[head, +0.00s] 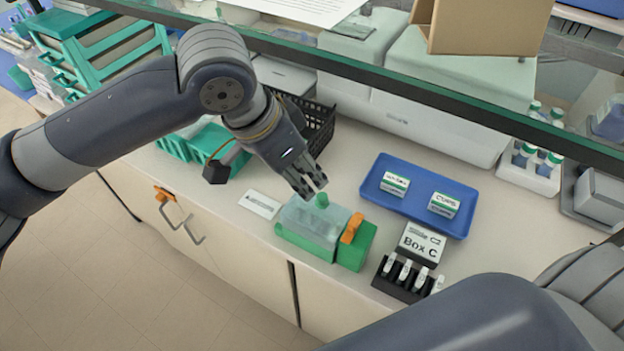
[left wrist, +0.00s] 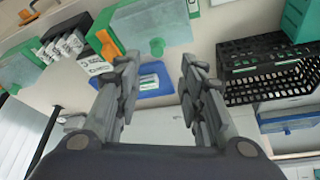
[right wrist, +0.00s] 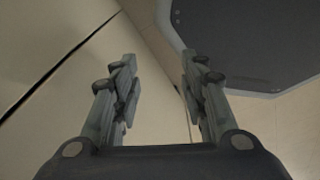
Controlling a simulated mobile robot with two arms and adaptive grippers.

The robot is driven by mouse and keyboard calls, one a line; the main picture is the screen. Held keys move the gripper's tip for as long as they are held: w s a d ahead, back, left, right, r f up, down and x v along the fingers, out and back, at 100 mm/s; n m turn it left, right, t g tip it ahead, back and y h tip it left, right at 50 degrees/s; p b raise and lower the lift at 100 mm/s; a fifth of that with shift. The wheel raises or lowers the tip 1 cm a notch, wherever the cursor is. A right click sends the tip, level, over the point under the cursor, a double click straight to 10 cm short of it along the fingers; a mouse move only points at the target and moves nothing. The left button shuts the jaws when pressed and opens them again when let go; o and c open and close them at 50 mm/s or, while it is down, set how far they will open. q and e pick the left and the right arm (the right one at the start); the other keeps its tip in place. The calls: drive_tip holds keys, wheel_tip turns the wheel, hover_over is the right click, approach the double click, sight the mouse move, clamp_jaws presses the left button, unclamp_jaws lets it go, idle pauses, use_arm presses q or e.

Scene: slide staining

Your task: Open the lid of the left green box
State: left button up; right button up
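The green box (head: 308,240) sits near the bench's front edge, with a clear, closed lid (head: 320,217), a green knob (head: 322,200) and an orange latch piece (head: 352,228) at its right end. The left wrist view shows its clear lid (left wrist: 160,22) and knob (left wrist: 157,47), beyond the fingers. My left gripper (head: 310,187) is open and empty, just above and behind the knob; contact is not visible. A second similar clear-lidded box (left wrist: 18,70) shows at the left of the left wrist view. My right gripper (right wrist: 158,85) is open and empty, facing cabinet fronts.
A blue tray (head: 375,192) holds two small labelled boxes. A "Box C" sign (head: 421,243) and a black rack (head: 392,285) of slides or tubes stand to the right. A black basket (head: 318,125) stands behind the left gripper. A glass shelf edge (head: 450,103) crosses above the bench.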

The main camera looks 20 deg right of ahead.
use_arm(q)
hover_over(320, 197)
drive_tip(key=s+a, duration=0.1)
drive_tip(key=a, duration=0.1)
wheel_tip(320, 197, down, 4)
drive_tip(key=shift+f+p, duration=0.25)
drive_tip(key=shift+p, duration=0.15)
drive_tip(key=x, duration=0.2)
drive_tip(key=shift+w+d+f, duration=0.1)
drive_tip(key=shift+w+f, duration=0.15)
drive_tip(key=shift+f, duration=0.05)
drive_tip(key=shift+d+f, duration=0.25)
drive_tip(key=shift+f, duration=0.45)
drive_tip(key=shift+c, duration=0.6)
clamp_jaws()
use_arm(e)
drive_tip(key=s, duration=0.1)
drive_tip(key=s+r, duration=0.1)
drive_tip(key=s, duration=0.1)
drive_tip(key=shift+d+r, duration=0.1)
drive_tip(key=shift+d, duration=0.1)
